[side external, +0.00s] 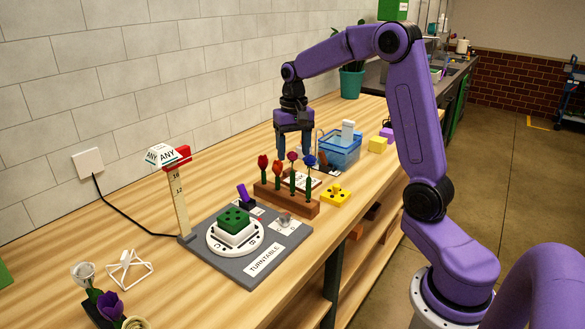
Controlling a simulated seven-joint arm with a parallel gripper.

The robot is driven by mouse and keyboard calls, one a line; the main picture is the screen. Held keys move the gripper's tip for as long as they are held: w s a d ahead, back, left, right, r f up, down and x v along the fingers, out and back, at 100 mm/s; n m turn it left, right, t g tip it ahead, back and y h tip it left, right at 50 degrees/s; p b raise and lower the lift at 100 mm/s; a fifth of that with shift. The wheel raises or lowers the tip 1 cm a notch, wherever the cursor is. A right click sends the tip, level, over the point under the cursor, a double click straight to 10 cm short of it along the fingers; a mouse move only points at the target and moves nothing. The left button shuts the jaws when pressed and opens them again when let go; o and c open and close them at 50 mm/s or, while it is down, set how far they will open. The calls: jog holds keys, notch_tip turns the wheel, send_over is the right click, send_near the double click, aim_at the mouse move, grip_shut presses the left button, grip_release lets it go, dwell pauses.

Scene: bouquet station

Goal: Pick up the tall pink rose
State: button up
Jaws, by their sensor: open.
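A wooden rack (287,200) holds several upright flowers on green stems. A dark pink bloom (293,156) stands among them, a little higher in the picture than its neighbours; it looks like the tall pink rose, though its shape is small here. A red bloom (263,163) and an orange-red bloom (278,167) are to its left, a blue bloom (310,161) to its right. My gripper (293,153) points down, open and empty, its fingers apart. The dark pink bloom appears between the fingertips in the picture; I cannot tell whether it is between them in depth.
A grey turntable board (270,255) with a green-topped block (233,219) lies in front left of the rack. A height post (180,205) stands left. A blue tub (340,150) is behind right, a yellow block (336,195) right of the rack.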

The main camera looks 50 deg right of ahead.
aim_at(293, 162)
jog(key=f, duration=0.3)
jog(key=shift+w+d+f, duration=0.2)
jog(key=shift+w+f, duration=0.1)
jog(key=shift+f, duration=0.7)
jog(key=c, duration=0.7)
jog(key=shift+c, duration=0.2)
